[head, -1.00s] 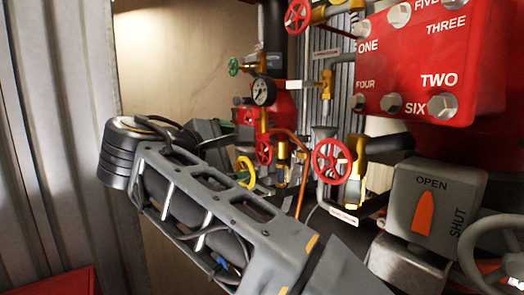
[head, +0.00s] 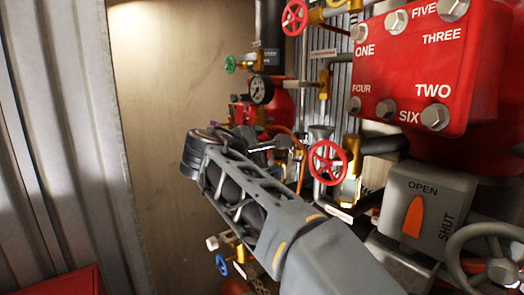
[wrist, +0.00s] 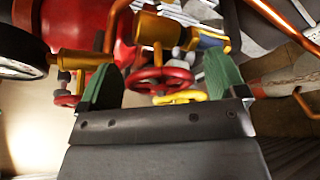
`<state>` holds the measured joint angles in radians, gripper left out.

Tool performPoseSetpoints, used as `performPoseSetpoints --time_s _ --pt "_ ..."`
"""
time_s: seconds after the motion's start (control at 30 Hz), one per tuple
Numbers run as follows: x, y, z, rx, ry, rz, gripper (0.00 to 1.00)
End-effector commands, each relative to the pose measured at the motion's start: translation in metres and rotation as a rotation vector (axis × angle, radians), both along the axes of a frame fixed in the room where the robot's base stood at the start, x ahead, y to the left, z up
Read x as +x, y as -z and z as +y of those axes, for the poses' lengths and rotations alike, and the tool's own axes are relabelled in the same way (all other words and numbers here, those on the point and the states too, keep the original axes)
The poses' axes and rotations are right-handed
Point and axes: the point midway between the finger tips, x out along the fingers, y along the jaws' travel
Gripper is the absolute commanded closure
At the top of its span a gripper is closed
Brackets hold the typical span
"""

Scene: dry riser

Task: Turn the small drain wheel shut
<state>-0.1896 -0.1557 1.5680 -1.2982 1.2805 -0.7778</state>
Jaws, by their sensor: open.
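No readable label shows which handwheel is the small drain wheel. In the wrist view a red wheel (wrist: 160,80) on a brass valve body sits between and beyond my fingers. A yellow wheel (wrist: 182,97) lies just below it, partly behind my gripper's near edge. Another small red wheel (wrist: 68,99) is left of the left finger. My gripper (wrist: 162,66) is open, with green-faced fingers apart and nothing held. Contact with either central wheel cannot be told. In the head view my gripper (head: 270,149) is small and partly lost among the pipework.
In the head view a larger red wheel (head: 327,163) stands right of my gripper, and a blue wheel (head: 222,265) shows below my arm. A green wheel (head: 230,64), a gauge (head: 261,90) and a red numbered box (head: 425,65) are above. Copper pipes (wrist: 285,25) crowd the wrist view's right.

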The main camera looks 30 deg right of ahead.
Motion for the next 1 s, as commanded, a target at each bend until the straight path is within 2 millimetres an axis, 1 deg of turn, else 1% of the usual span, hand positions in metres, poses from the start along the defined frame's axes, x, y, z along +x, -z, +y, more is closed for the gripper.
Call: performPoseSetpoints --time_s 0.13,0.17,0.6,0.67,0.83,1.0 --pt "0.0 0.0002 0.0002 0.0 0.0 0.0 0.1" --pt "0.0 0.0002 0.0002 0.0 0.0 0.0 0.12" --pt "-0.0002 0.0001 0.0004 0.0 0.0 0.0 0.54" --pt "-0.0002 0.0001 0.0004 0.0 0.0 0.0 0.59" --pt "-0.0002 0.006 0.0003 0.009 0.001 -0.047 0.59" --pt "-0.0004 0.0097 0.0003 0.038 0.0 -0.203 0.59"
